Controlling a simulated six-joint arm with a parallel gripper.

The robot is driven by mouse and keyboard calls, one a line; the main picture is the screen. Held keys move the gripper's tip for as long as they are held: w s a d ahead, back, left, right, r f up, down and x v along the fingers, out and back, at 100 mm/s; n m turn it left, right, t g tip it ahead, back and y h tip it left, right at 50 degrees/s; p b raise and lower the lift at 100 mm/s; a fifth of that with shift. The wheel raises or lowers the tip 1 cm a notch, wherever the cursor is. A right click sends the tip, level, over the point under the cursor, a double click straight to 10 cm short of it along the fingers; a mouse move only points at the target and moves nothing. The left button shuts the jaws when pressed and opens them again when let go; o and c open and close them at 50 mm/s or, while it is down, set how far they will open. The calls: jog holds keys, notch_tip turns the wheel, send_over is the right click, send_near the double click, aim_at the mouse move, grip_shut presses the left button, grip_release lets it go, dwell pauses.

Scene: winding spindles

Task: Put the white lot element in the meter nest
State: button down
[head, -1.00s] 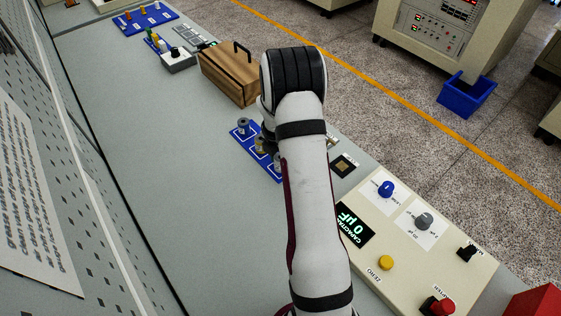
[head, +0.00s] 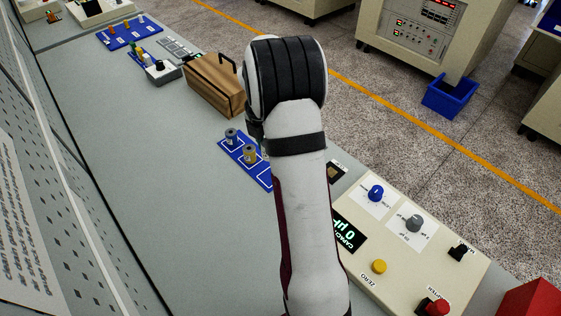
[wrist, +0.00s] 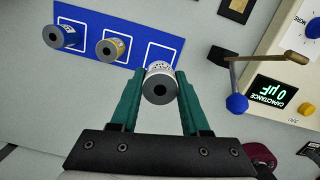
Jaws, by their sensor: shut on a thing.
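The meter nest appears to be the dark square with a gold centre (head: 337,171), beside the meter (head: 410,235); a similar square shows in the wrist view (wrist: 237,5).
A blue-banded element (wrist: 60,37) and a yellow one (wrist: 112,47) stand on the tray. A brass lever with a blue ball (wrist: 237,103) lies between tray and meter display. A wooden box (head: 214,85) stands behind the tray. The bench left of the tray is clear.

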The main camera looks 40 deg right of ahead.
jog(key=shift+d+r, duration=0.1)
jog(key=shift+r, duration=0.25)
jog(key=s+d+r+m, duration=0.3)
jog(key=s+d+m, duration=0.1)
jog(key=s+d, duration=0.75)
jog(key=s+d+f, duration=0.2)
jog(key=s+d, duration=0.1)
jog(key=s, duration=0.8)
jog(key=w+f, duration=0.2)
jog(key=w, duration=0.1)
jog(key=w+f, duration=0.2)
jog(key=w, duration=0.2)
jog(key=w+f, duration=0.2)
jog(key=w, duration=0.2)
jog(key=shift+a+f, duration=0.15)
jog(key=shift+f, duration=0.15)
jog(key=shift+w+f, duration=0.15)
jog(key=shift+f, duration=0.95)
jog(key=shift+w+f, duration=0.1)
jog(key=shift+f, duration=0.95)
jog(key=shift+f, duration=0.1)
jog(key=shift+c, duration=1.9)
grip_release()
